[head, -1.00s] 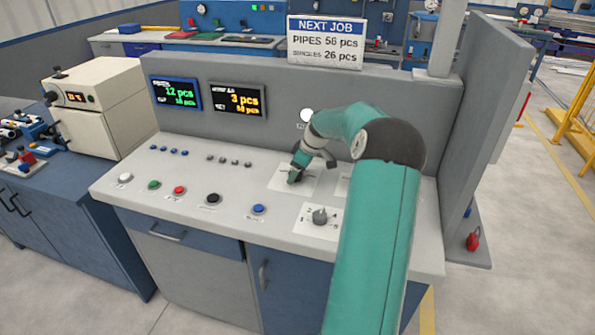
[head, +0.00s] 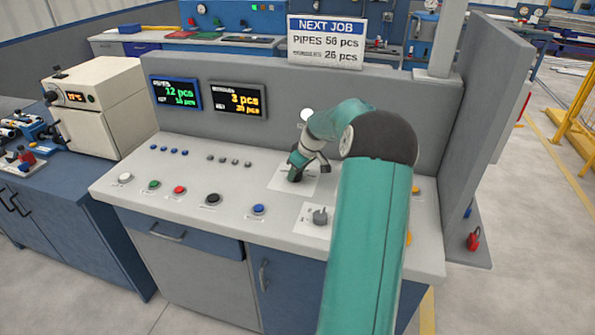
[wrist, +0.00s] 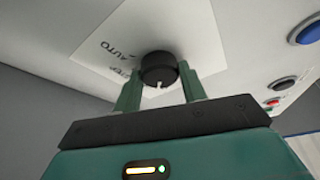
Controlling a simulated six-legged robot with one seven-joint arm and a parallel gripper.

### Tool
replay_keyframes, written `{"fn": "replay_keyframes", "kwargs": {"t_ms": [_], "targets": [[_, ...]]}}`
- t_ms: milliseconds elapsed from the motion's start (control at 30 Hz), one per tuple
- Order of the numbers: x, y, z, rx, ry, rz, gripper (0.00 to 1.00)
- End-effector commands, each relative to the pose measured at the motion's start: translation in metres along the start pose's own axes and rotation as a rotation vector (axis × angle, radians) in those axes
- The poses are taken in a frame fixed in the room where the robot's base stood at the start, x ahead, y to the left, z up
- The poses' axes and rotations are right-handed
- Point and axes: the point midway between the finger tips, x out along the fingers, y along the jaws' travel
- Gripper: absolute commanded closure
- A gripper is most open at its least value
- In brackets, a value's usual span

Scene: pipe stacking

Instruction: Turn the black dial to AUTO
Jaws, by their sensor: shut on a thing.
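The black dial (wrist: 158,66) sits on a white label plate (wrist: 200,30) in the wrist view. A short white mark on the dial faces toward my gripper's body. The word AUTO is printed on the plate left of the dial; a second word below it is partly hidden by a finger. My gripper (wrist: 160,88) has one green finger on each side of the dial and is shut on it. In the head view my gripper (head: 297,174) is at the plate (head: 284,190) on the console, and the dial is mostly hidden by it.
A grey knob (head: 320,216) on another plate stands close in front of my gripper, partly near my arm. A blue button (head: 258,209) and a black button (head: 212,199) lie to the left. The console's back wall (head: 300,95) rises behind, with two displays.

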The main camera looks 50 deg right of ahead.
Motion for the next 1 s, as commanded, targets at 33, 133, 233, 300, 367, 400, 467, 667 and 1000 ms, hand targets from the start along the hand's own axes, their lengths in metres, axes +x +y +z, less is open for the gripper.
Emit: {"fn": "replay_keyframes", "kwargs": {"t_ms": [33, 133, 233, 300, 367, 400, 467, 667, 1000], "targets": [[0.0006, -0.0021, -0.0016, 0.033, 0.000, 0.016, 0.81], [0.0003, -0.0030, -0.0023, 0.116, 0.001, 0.051, 0.81], [0.0006, -0.0035, -0.0021, 0.205, 0.001, 0.088, 0.81], [0.0006, -0.0040, -0.0024, 0.266, 0.001, 0.113, 0.81], [0.0011, -0.0044, -0.0025, 0.319, 0.001, 0.135, 0.81], [0.0011, -0.0049, -0.0030, 0.353, 0.001, 0.149, 0.81], [0.0009, -0.0052, -0.0034, 0.405, 0.002, 0.172, 0.81], [0.0018, -0.0065, -0.0042, 0.580, 0.002, 0.244, 0.81], [0.0024, -0.0076, -0.0058, 0.877, 0.002, 0.368, 0.81]]}}
